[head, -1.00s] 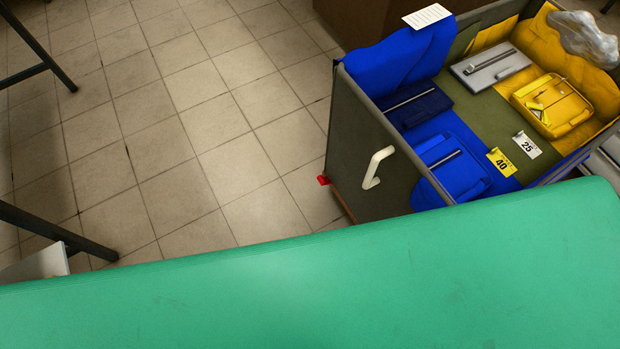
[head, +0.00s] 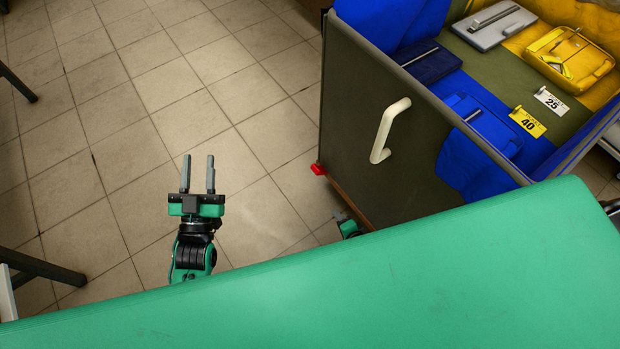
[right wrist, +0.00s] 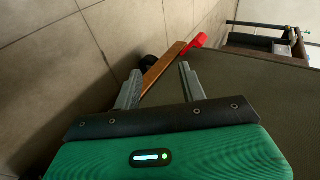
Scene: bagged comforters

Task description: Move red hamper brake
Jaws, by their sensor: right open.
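The red hamper brake (head: 318,169) is a small red pedal at the lower left corner of the grey-green hamper (head: 365,120), near the floor. In the right wrist view the brake (right wrist: 197,41) sticks out at the end of a brown base board (right wrist: 165,66). My right gripper (right wrist: 160,70) is open and empty, low beside the hamper, with the brake ahead of its fingertips and apart from them. In the head view only a bit of the right gripper (head: 343,217) shows. My left gripper (head: 197,160) is open and empty over the floor, left of the brake.
The hamper has a white handle (head: 389,130) on its near wall. It holds blue and yellow bagged items, with tags marked 40 (head: 528,122) and 25 (head: 551,101). Tiled floor (head: 130,130) to the left is clear. Dark legs (head: 40,267) stand at the left edge.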

